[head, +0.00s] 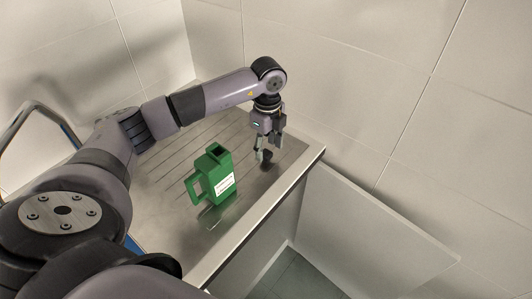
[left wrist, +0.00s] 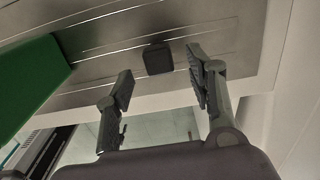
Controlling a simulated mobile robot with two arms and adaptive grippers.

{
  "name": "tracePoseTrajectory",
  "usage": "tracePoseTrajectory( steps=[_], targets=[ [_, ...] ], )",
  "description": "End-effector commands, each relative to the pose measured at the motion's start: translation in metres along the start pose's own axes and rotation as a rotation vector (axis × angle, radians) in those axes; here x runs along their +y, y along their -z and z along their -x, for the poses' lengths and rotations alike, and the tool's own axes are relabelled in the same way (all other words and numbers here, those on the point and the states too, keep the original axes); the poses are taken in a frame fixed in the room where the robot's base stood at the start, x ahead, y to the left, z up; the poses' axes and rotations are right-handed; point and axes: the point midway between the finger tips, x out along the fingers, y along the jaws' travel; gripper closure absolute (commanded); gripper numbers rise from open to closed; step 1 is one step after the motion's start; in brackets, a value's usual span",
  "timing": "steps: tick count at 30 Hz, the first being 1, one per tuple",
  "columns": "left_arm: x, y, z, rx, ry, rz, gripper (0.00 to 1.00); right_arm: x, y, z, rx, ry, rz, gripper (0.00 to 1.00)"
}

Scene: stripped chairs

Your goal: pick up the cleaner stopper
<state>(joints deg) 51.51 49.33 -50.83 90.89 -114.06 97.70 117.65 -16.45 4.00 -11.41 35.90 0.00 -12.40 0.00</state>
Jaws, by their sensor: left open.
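The cleaner stopper (left wrist: 158,58) is a small black block on the metal counter, seen ahead of and between my left gripper's fingers in the left wrist view. In the head view the stopper (head: 267,160) is a dark shape at the fingertips, partly hidden by them. My left gripper (head: 262,152) points down over it with its fingers apart. The open fingers also show in the left wrist view (left wrist: 160,75), with nothing held between them. My right gripper is in neither view.
A green cleaner bottle (head: 222,183) with a handle and white label stands to the left of the gripper; its side shows in the left wrist view (left wrist: 30,80). The grooved metal counter (head: 165,180) ends at a front edge. Tiled walls stand behind.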

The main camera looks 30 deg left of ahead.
Motion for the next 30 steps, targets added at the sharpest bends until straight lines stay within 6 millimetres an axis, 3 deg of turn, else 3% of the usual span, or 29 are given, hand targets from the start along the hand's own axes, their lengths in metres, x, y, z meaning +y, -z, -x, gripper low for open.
tracePoseTrajectory(
  steps=[3, 7, 16, 30],
  targets=[
    [0.002, 0.002, -0.016, 0.000, -0.006, 0.000, 0.50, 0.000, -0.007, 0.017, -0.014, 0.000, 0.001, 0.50],
    [0.001, 0.002, -0.032, 0.000, -0.003, -0.001, 0.50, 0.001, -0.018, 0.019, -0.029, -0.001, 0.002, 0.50],
    [0.000, 0.002, -0.038, 0.000, -0.001, -0.001, 0.51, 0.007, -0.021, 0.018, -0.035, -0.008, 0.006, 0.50],
    [0.000, 0.002, -0.037, 0.000, -0.001, -0.001, 0.82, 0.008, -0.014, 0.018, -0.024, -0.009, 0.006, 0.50]
  ],
)
